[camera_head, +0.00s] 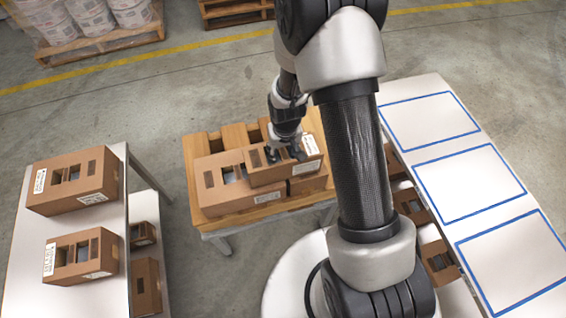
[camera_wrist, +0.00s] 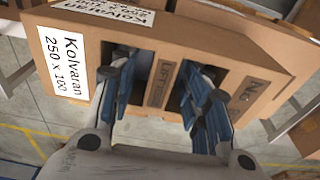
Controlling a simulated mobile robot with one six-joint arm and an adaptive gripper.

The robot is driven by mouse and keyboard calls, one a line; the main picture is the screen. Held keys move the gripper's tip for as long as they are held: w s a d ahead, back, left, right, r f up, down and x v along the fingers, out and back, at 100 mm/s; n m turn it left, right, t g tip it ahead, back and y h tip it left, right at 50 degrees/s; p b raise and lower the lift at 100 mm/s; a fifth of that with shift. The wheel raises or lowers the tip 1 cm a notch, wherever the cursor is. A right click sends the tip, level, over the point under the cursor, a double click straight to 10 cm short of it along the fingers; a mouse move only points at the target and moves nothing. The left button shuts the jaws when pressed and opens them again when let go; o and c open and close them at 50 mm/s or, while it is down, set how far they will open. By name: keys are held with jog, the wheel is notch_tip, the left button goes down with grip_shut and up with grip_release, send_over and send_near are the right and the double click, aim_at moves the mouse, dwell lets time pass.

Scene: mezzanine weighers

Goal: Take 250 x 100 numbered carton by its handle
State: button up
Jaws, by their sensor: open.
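The numbered carton (camera_wrist: 90,35) is brown cardboard with a white label (camera_wrist: 63,65) reading "Kolvaran 250 x 100". In the head view this carton (camera_head: 268,178) rests on top of other cartons on the wooden pallet stand. A cardboard strip (camera_wrist: 160,83) marked "LIFT" runs between two dark openings and forms its handle. My gripper (camera_wrist: 165,100) is open, with one blue-padded finger on each side of the strip, at or in the openings. Whether the pads touch the strip I cannot tell. In the head view my gripper (camera_head: 283,155) is over the carton's top.
More cartons (camera_head: 225,195) lie under and beside it on the wooden pallet (camera_head: 205,143). A left table (camera_head: 110,285) holds two cartons, with others on a lower shelf. A white table (camera_head: 470,165) at right has empty blue-outlined rectangles, with cartons below.

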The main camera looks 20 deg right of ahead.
jog(key=shift+c, duration=0.4)
grip_shut()
dwell(0.7)
